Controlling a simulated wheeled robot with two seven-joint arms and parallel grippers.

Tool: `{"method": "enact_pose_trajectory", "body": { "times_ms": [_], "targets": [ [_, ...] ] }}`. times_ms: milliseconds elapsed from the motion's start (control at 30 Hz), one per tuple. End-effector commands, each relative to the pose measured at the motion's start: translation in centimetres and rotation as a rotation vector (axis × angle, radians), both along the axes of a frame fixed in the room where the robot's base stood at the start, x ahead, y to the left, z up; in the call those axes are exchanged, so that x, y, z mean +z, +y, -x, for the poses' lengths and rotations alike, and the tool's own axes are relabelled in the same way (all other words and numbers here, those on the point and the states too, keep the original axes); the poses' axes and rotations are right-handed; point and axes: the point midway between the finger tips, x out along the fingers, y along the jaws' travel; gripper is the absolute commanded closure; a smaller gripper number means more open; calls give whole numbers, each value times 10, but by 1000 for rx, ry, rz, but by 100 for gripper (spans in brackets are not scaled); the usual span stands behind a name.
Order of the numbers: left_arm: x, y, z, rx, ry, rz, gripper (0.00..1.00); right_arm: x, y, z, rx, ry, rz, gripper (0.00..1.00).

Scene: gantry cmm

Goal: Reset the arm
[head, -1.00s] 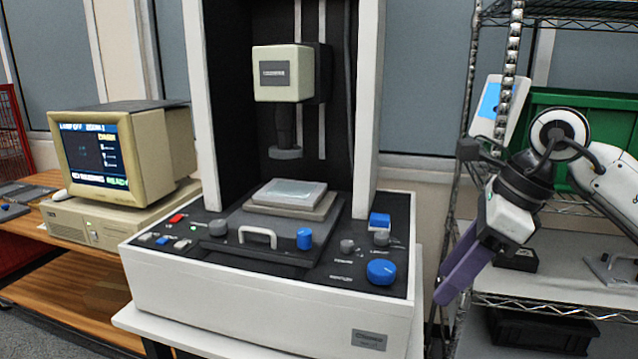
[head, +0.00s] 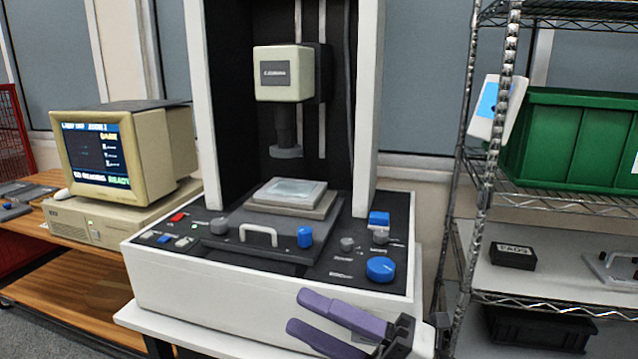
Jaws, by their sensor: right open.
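My right gripper (head: 306,312) has purple fingers and shows at the bottom, in front of the white front face of the measuring machine (head: 210,290). Its fingers point left, stand apart and hold nothing. Most of my right arm is below the picture. My left gripper is not in view. The machine's probe head (head: 284,73) hangs above a stage with a glass plate (head: 290,191) on it.
A blue knob (head: 381,269) and other controls line the machine's panel. A beige computer monitor (head: 165,150) stands on a wooden desk at left. A wire rack at right holds a green bin (head: 565,140) and a small black box (head: 513,256).

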Motion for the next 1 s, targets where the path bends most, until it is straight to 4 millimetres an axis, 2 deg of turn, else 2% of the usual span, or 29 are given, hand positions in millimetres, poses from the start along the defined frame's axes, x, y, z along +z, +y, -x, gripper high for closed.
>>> {"method": "enact_pose_trajectory", "body": {
  "times_ms": [33, 67, 167, 267, 300, 367, 433, 500, 600, 700, 800, 900, 1000],
  "targets": [
    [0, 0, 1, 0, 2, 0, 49, -17, -10, -6, -71, 149, -101, 52],
    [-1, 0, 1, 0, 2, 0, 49, -27, -19, -11, -117, 237, -157, 52],
    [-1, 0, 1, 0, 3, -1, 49, -77, -52, -22, -282, 543, -331, 52],
    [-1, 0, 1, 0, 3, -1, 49, -144, -88, -17, -446, 850, -476, 52],
    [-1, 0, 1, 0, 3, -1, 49, -171, -101, -10, -507, 961, -523, 52],
    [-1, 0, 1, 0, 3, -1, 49, -211, -117, 6, -591, 1118, -583, 52],
    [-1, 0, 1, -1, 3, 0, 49, -256, -134, 30, -686, 1292, -643, 52],
    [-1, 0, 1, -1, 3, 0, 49, -297, -147, 61, -774, 1455, -694, 52],
    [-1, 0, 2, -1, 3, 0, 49, -344, -161, 108, -886, 1656, -749, 52],
    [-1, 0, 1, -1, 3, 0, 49, -375, -168, 148, -968, 1806, -789, 52],
    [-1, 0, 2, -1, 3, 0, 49, -393, -171, 177, -1019, 1903, -812, 52],
    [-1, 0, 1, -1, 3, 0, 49, -401, -172, 191, -1046, 1949, -821, 52],
    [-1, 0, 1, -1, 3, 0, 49, -403, -173, 194, -1052, 1962, -823, 52]
  ]
}}
